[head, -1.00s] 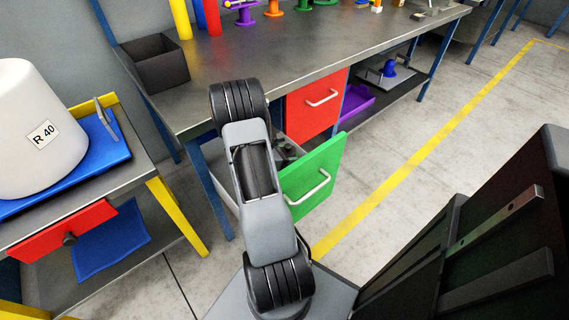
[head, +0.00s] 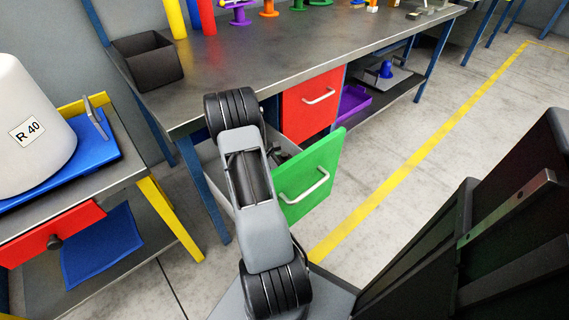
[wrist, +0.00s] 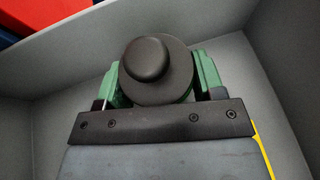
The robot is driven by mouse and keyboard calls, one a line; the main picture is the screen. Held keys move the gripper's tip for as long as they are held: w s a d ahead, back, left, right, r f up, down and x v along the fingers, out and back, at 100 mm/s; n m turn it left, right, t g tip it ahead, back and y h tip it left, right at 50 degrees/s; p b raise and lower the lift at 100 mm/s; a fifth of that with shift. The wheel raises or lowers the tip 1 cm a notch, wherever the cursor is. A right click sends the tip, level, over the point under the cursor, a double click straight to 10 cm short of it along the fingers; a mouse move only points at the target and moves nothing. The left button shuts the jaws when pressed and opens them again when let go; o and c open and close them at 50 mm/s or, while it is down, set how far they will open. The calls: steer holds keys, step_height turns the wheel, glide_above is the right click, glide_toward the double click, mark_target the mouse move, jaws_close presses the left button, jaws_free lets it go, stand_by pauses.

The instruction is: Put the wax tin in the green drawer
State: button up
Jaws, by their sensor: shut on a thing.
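The green drawer (head: 310,172) stands pulled open under the workbench in the head view. Its grey inside walls (wrist: 60,60) surround my gripper in the wrist view. My gripper (wrist: 160,88) has green fingers, one on each side of a dark round tin with a knob on top, the wax tin (wrist: 150,60). The fingers are shut on the tin, which is within the drawer's walls. I cannot tell whether its underside touches the drawer floor.
A closed red drawer (head: 311,104) sits beside the open one. The workbench top (head: 250,62) overhangs the drawers and carries a dark bin (head: 147,62). A side table with a white cone (head: 28,130) stands at left.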

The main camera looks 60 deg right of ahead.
steer(key=o, duration=1.3)
steer(key=shift+r+p, duration=0.45)
steer(key=shift+r, duration=0.15)
steer(key=p+v, duration=0.3)
steer(key=v, duration=0.9)
steer(key=shift+s+a+r+m+t+y, duration=0.4)
steer(key=shift+a+r+m+t+y, duration=1.9)
steer(key=shift+a, duration=2.65)
steer(key=shift+s+a+r+m+t+y, duration=0.35)
steer(key=shift+a+r+m+t+y, duration=0.9)
steer(key=shift+a+r, duration=2.85)
steer(key=shift+s+a+r+m+t+y, duration=0.4)
steer(key=shift+a+r+m+t+y, duration=1.25)
steer(key=shift+a, duration=4.15)
steer(key=shift+r+m+g+y, duration=0.25)
steer(key=shift+m+g+y, duration=0.3)
steer(key=shift+m, duration=0.25)
